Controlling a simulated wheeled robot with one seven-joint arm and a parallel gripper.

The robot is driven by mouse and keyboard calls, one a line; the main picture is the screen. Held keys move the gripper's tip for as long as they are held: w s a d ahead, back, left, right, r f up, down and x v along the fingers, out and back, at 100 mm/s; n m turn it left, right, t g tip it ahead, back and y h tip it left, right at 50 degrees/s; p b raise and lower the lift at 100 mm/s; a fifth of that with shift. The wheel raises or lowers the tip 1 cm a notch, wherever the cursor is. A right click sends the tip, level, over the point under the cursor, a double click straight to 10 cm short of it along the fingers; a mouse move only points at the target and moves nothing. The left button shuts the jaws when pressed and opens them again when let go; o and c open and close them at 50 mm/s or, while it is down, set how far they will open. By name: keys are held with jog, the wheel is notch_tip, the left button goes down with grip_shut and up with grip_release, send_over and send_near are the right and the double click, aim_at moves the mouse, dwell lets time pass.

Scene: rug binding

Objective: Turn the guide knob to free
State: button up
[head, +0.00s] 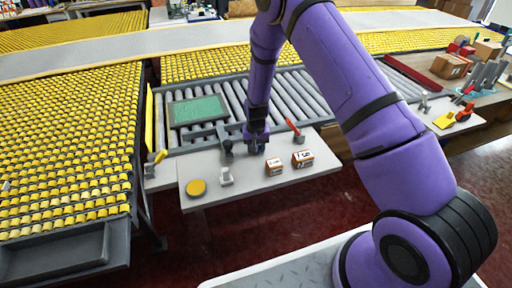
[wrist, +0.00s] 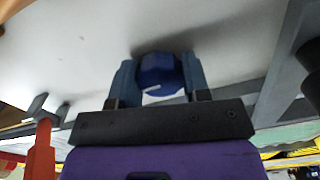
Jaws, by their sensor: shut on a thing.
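The guide knob (wrist: 160,72) is a dark blue round knob with a white pointer mark, seen in the wrist view against the pale table surface. My gripper (wrist: 160,80) has its two blue-grey fingers on either side of the knob, shut on it. In the head view my gripper (head: 256,146) is low over the grey-white table, and the knob is hidden there behind the gripper. The white mark points toward the lower left in the wrist view. I cannot read any setting labels around the knob.
A red-handled lever (head: 294,128) stands just right of my gripper, and a grey clamp-like fixture (head: 225,140) just left. Two small boxes (head: 302,159) (head: 274,167), a yellow disc (head: 196,188) and a small grey fitting (head: 226,177) sit toward the front. Rollers with a green panel (head: 198,109) lie behind.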

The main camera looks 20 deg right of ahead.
jog(key=shift+m, duration=0.3)
jog(key=o, duration=0.9)
jog(key=shift+o, duration=0.2)
jog(key=shift+r, duration=0.15)
notch_tip(320, 180, up, 11)
jog(key=shift+f, duration=0.2)
